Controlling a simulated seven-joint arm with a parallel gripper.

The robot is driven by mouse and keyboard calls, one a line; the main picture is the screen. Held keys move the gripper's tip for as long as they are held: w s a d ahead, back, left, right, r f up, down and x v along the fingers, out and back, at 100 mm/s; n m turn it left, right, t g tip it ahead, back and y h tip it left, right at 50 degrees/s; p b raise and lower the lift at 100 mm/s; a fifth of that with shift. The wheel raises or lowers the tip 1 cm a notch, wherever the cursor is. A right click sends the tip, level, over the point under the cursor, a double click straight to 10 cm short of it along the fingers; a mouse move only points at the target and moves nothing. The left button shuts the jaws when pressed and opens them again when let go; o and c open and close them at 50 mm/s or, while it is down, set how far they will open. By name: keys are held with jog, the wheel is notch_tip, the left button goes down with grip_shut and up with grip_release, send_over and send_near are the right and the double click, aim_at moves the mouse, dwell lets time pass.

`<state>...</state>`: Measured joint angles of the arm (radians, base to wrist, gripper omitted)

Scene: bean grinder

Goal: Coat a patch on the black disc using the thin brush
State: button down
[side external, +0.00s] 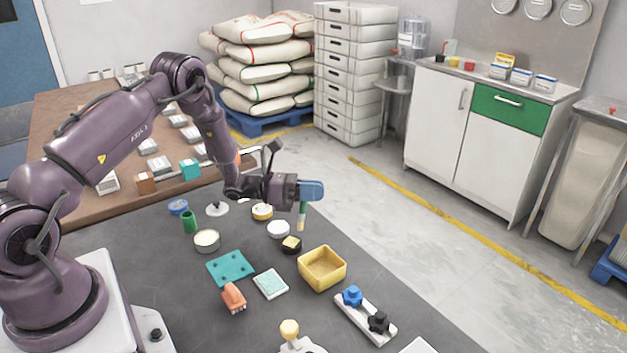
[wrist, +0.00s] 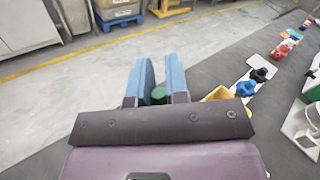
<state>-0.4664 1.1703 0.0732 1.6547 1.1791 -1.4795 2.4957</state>
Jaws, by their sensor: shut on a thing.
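My gripper (side external: 311,190) has blue fingers and is shut on the thin brush (side external: 302,214), which hangs upright with a green handle and a pale tip. The brush's green end (wrist: 158,95) shows between the blue fingers in the wrist view, where my gripper (wrist: 160,80) fills the middle. The black disc (side external: 291,249) lies on the dark table a little below and left of the brush in the side view, with a yellowish area on top. The brush tip appears above the table, apart from the disc. The disc is not visible in the wrist view.
A yellow tray (side external: 322,270) stands right of the disc, and a white disc (side external: 278,230) lies behind it. A teal mat (side external: 230,267), pale tile (side external: 270,284) and orange-handled item (side external: 233,298) are nearer left. A white holder (side external: 365,322) with blue and black knobs is front right.

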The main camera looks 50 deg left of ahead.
jog(key=shift+s+d+f, duration=0.8)
jog(key=shift+s+f, duration=0.1)
jog(key=shift+s, duration=1)
jog(key=w, duration=0.1)
jog(key=w+a+f, duration=0.1)
jog(key=w, duration=0.1)
jog(key=shift+w+a+f, duration=0.3)
jog(key=shift+w, duration=0.1)
notch_tip(320, 180, up, 10)
jog(key=shift+f, duration=0.2)
notch_tip(320, 180, down, 6)
jog(key=shift+w+f, duration=0.15)
jog(key=shift+w, duration=0.05)
jog(key=shift+a+f, duration=0.1)
jog(key=shift+f, duration=1.65)
jog(key=shift+s, duration=0.15)
